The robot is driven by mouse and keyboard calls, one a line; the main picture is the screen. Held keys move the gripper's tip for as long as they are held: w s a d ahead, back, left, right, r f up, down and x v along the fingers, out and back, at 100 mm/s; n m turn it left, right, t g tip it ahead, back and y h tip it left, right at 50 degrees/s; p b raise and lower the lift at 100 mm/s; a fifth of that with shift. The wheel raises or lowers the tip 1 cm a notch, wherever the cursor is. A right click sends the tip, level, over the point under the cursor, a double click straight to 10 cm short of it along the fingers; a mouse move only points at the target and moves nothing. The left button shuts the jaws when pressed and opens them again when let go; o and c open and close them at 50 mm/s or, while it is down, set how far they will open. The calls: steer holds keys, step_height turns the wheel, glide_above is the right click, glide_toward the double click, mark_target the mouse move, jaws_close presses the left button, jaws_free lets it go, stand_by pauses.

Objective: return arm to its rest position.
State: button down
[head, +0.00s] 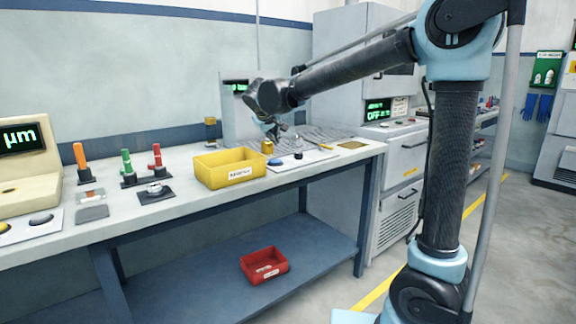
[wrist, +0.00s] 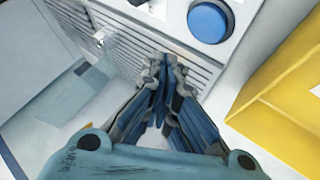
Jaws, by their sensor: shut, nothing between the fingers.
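My gripper (head: 278,130) is above the far right part of the workbench, at the end of my outstretched arm. In the wrist view my gripper (wrist: 162,68) has its fingers together with nothing between them. In that view the fingertips show over a ribbed grey surface, beside a white panel with a blue round button (wrist: 208,22). I cannot tell the exact height of the fingertips above the bench.
A yellow bin (head: 230,181) stands on the workbench (head: 345,151) near my gripper and shows at right in the wrist view (wrist: 285,95). A red bin (head: 264,267) is on the lower shelf. Grey cabinets stand behind my arm. Colored-handled tools stand at left.

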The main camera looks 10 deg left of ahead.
steer(key=s+d+f+m+g+h, duration=0.1)
steer(key=s+d+f, duration=0.15)
steer(key=d, duration=0.85)
steer(key=s+d+f+m+g, duration=0.1)
steer(key=s+d+f+m, duration=0.15)
steer(key=d, duration=0.85)
steer(key=s+d+f+m+g+h, duration=0.15)
steer(key=s+d, duration=0.25)
steer(key=d, duration=0.6)
steer(key=s+d+f+m+g+y, duration=0.1)
steer(key=s+d+f+m, duration=0.1)
steer(key=s+d+f, duration=0.5)
steer(key=s+d+f+m+g+y, duration=0.1)
steer(key=s+d+f, duration=0.6)
steer(key=s, duration=0.8)
step_height(320, 180, down, 3)
steer(key=shift+d+f+m+g, duration=0.15)
steer(key=shift+m+g, duration=0.35)
steer(key=shift+g, duration=0.25)
steer(key=shift+w+f, duration=0.1)
steer(key=shift+w, duration=0.3)
